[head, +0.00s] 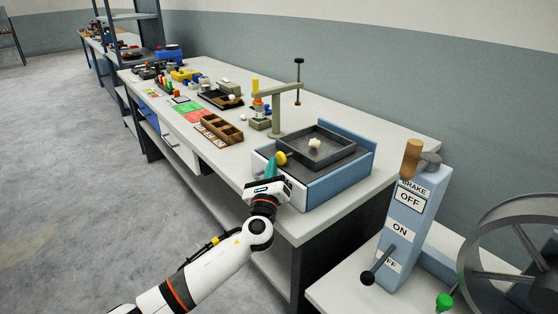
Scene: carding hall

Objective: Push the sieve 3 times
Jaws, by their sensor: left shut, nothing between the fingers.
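The sieve (331,156) is a dark square tray with raised walls, set in a blue and pale frame (327,186) near the right end of the long bench. A small pale lump (314,143) lies inside the tray. A yellow knob (281,158) sticks out at the tray's near left side. My left gripper (271,166) is shut and empty, with its teal fingertips close beside the yellow knob. I cannot tell whether they touch it. My right gripper is not in view.
A grey post with an arm (277,108) stands just behind the sieve. A wooden compartment box (219,130) and several small items lie further left. A blue brake lever box (405,225) and a large wheel (510,260) stand at the right.

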